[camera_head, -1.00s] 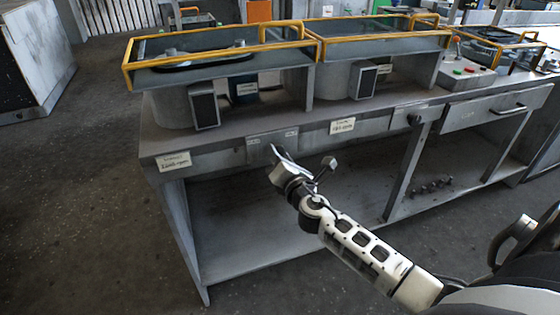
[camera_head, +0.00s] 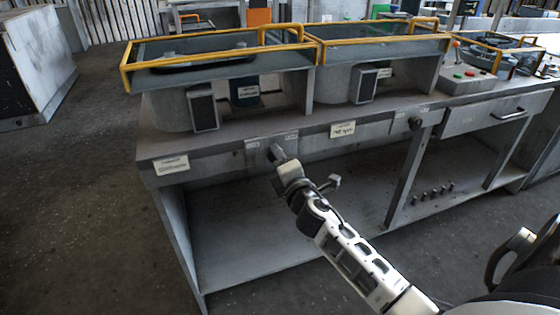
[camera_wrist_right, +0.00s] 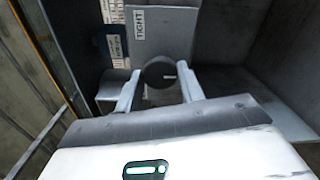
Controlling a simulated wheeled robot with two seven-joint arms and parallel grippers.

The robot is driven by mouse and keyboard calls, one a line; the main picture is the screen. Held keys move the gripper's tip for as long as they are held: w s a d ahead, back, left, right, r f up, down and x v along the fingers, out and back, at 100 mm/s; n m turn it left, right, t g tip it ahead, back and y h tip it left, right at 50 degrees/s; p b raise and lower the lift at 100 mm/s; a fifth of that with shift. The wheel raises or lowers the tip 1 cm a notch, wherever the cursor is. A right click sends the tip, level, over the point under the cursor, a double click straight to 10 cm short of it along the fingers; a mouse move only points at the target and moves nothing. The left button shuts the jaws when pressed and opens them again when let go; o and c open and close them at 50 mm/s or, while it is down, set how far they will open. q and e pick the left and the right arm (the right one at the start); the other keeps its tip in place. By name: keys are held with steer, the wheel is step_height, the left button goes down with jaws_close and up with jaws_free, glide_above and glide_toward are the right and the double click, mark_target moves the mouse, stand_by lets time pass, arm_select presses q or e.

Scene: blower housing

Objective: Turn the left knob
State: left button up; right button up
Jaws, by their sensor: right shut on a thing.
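The left knob (camera_head: 273,151) is a small dark round knob on the front edge of the grey workbench, below the left blower housing. My left gripper is not in view.
A second dark knob (camera_head: 414,122) sits farther right on the same front edge. Paper labels (camera_head: 342,130) and a drawer handle (camera_head: 509,114) are also along it. A panel label (camera_wrist_right: 139,22) reads "TIGHT". The lower shelf (camera_head: 240,240) is mostly bare; floor at left is clear.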

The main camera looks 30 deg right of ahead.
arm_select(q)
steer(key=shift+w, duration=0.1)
arm_select(e)
steer(key=o, duration=1)
steer(key=shift+c, duration=0.2)
arm_select(q)
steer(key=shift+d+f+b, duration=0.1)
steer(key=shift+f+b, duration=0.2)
steer(key=shift+b, duration=0.55)
arm_select(e)
steer(key=v, duration=1.6)
